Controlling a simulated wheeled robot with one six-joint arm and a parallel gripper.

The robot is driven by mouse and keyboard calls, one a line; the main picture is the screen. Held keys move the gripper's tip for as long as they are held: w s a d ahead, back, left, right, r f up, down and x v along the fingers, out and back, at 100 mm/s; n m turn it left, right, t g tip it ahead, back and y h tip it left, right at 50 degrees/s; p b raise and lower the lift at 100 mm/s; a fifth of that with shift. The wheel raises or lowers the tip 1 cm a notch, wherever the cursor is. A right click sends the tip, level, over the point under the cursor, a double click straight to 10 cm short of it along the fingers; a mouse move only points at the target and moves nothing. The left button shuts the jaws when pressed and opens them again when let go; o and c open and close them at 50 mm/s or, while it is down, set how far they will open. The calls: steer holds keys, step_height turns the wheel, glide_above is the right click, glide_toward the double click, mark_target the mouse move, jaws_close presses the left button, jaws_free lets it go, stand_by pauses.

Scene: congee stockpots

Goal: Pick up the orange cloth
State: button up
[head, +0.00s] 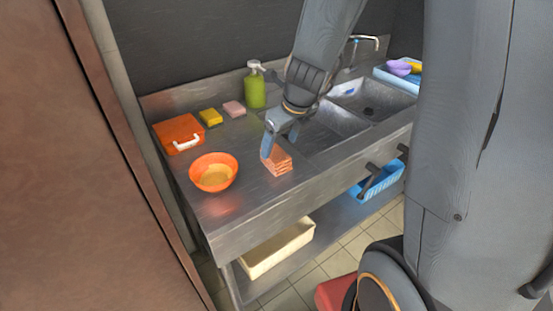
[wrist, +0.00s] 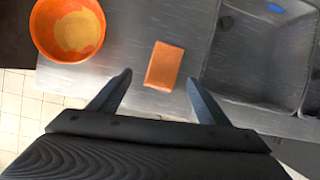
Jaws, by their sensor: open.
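The orange cloth (head: 277,163) is a folded, layered stack with pale edges. It lies on the steel counter to the right of the orange bowl and left of the sink basin. In the wrist view the orange cloth (wrist: 164,66) is a plain rectangle ahead of my fingertips, between their lines. My gripper (head: 277,146) is over the cloth in the head view and hides part of it. In the wrist view my gripper (wrist: 158,77) has its two fingers spread apart with nothing between them. I cannot tell its exact height above the cloth.
An orange bowl (head: 214,173) with yellowish contents stands left of the cloth. Behind are an orange box with a white handle (head: 179,134), a yellow sponge (head: 210,117), a pink sponge (head: 234,109) and a green bottle (head: 255,91). Sink basins (head: 340,128) lie right. Counter around the cloth is bare.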

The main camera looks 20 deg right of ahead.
mark_target(276, 153)
steer(key=shift+w+f+m, duration=0.3)
steer(key=shift+w+m, duration=0.05)
steer(key=shift+m, duration=0.45)
steer(key=shift+d+b+x, duration=0.1)
steer(key=shift+b+x, duration=1)
steer(key=shift+x, duration=0.75)
steer(key=shift+d+b+x, duration=0.15)
steer(key=shift+b+x, duration=0.9)
steer(key=shift+x, duration=0.8)
steer(key=shift+w+f, duration=0.15)
steer(key=shift+f, duration=0.05)
steer(key=c, duration=1.2)
steer(key=shift+o, duration=0.2)
steer(key=shift+r+p, duration=3.25)
steer(key=shift+r, duration=2.05)
